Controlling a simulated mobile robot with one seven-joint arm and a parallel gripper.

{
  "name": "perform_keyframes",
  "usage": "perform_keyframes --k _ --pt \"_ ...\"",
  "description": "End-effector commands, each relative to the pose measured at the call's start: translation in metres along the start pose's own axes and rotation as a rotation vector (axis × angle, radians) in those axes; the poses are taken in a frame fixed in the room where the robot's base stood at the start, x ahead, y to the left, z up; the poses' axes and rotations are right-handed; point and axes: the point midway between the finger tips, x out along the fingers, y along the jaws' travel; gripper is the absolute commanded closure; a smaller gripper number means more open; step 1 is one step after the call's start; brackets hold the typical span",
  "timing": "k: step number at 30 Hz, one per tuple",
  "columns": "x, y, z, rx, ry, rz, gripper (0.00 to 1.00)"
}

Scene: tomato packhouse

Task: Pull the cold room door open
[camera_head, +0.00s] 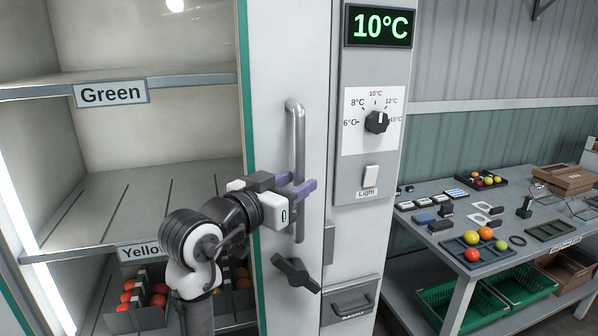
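The cold room door (285,55) is a pale upright panel with a green strip along its left side. A vertical grey bar handle (296,135) is fixed to it, and a dark lever (296,273) sits below. My gripper (306,189) is at the lower half of the bar, its purple fingers overlapping it. The fingers hide part of the bar, and I cannot tell whether they are closed on it. Shelves labelled Green (111,94) and Yellow (140,250) show left of the panel.
A control panel right of the door carries a 10°C display (379,26), a temperature knob (376,121) and a light switch (371,173). A grey worktable (420,246) with trays and tomatoes stands at the right. Green crates (478,309) sit beneath it.

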Motion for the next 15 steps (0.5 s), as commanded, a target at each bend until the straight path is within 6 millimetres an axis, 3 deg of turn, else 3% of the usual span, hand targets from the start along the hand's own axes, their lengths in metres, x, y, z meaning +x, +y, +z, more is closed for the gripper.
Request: perform_keyframes --k 6,15 --pt "0.017 0.0 -0.001 0.001 0.0 0.0 0.61" --pt "0.018 0.0 0.0 0.001 0.001 -0.001 0.62"
